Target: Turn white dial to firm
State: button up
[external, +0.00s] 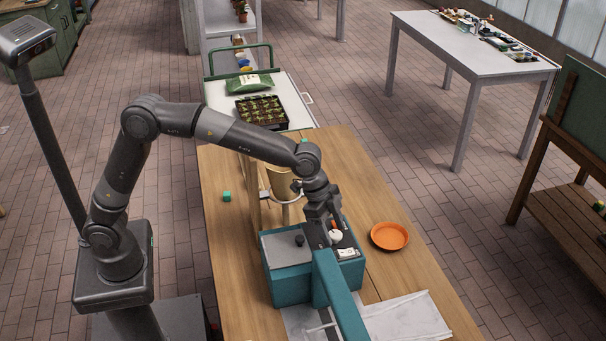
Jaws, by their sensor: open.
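A teal machine (290,288) with a grey and black top stands on the wooden table. The white dial (336,236) is small and round on the black part of its top. My gripper (332,225) points down close above the dial, with its fingers open. I cannot tell whether the fingers touch the dial. Markings around the dial are too small to read. A small black knob (300,240) sits on the grey part of the top, left of the dial.
A teal beam (341,295) extends from the machine toward the front, over white sheets (405,318). An orange dish (389,236) lies to the right. A tan container (283,183) stands behind the machine.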

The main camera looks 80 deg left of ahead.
jog(key=v, duration=1)
jog(key=shift+r, duration=0.35)
jog(key=shift+s+a, duration=0.1)
jog(key=shift+a, duration=0.05)
